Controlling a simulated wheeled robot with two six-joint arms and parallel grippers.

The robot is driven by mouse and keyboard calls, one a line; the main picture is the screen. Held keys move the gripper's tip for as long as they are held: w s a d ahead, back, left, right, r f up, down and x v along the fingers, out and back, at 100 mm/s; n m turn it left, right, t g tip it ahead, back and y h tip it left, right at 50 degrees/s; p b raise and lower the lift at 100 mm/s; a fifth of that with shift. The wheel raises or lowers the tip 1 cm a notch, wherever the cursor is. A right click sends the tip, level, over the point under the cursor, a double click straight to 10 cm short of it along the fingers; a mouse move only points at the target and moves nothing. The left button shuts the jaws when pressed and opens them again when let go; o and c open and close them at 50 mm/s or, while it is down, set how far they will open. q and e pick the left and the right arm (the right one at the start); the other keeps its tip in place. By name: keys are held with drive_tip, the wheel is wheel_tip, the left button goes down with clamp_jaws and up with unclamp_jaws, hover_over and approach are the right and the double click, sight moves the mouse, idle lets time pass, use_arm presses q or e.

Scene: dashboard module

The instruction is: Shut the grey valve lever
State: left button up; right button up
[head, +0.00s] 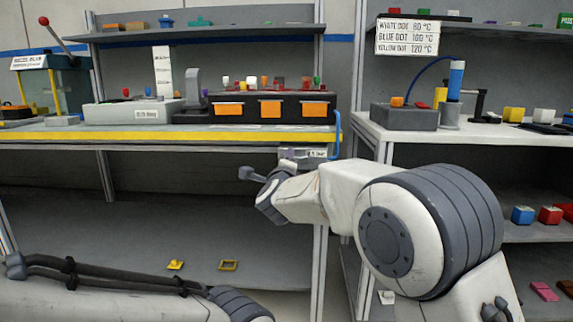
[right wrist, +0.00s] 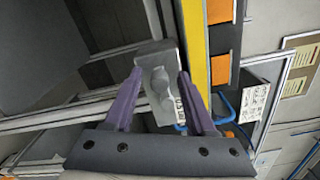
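The grey valve block (head: 289,163) hangs under the front edge of the yellow-edged bench, with a small labelled box beside it. In the right wrist view the grey valve lever (right wrist: 160,92) shows as a rounded handle on a pale block. My right gripper (right wrist: 160,75) is open, its purple fingers spread on either side of the lever; I cannot tell whether either touches it.
The bench (head: 160,136) carries a black box with orange panels (head: 270,108). A blue hose (head: 337,135) hangs by the bench's right end. A white side table (head: 480,132) stands to the right. Two yellow parts (head: 228,265) lie on the low shelf.

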drive_tip(key=s+p, duration=0.1)
drive_tip(key=s, duration=0.9)
drive_tip(key=shift+s+p, duration=0.25)
drive_tip(key=shift+p, duration=0.1)
